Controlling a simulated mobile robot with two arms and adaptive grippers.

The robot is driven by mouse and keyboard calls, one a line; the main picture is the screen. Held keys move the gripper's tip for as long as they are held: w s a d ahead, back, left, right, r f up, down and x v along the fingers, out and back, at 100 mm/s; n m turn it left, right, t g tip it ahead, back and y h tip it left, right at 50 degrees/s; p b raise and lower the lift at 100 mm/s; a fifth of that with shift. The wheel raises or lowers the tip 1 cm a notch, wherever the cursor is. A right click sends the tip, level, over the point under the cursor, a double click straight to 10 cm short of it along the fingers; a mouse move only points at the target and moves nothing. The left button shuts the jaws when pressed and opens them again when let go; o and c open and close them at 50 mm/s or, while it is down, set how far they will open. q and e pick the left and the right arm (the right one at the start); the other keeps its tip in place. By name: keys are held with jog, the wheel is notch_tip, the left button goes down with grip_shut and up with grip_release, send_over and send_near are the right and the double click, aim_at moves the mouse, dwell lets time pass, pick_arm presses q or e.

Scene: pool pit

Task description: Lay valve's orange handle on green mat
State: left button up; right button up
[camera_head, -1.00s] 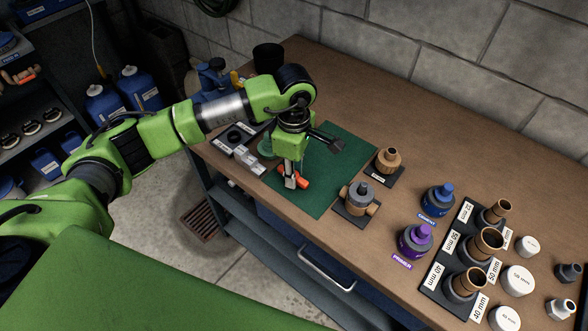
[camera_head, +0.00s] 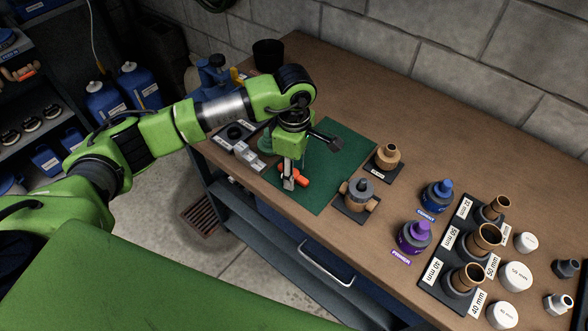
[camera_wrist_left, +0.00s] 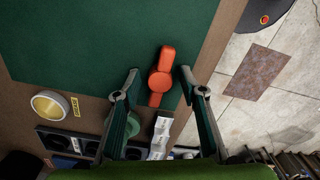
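The orange handle (camera_head: 302,176) appears to lie flat on the green mat (camera_head: 340,150), near the mat's front-left corner. In the left wrist view the orange handle (camera_wrist_left: 161,80) sits between the spread fingers, with a gap on each side. My left gripper (camera_head: 290,182) points down over it, open and empty; its fingers (camera_wrist_left: 159,76) also show in the wrist view. In the head view the finger partly covers the handle. A grey valve body with tan ports (camera_head: 359,193) stands on a dark plate at the mat's right edge. My right gripper is not in view.
A tan fitting (camera_head: 387,157) stands right of the mat. A blue can (camera_head: 436,197), a purple can (camera_head: 414,237) and a pipe-socket rack (camera_head: 458,252) stand farther right. The mat's middle and back look clear.

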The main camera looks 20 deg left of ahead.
pick_arm(q)
notch_tip(320, 180, up, 12)
jog(key=b, duration=0.3)
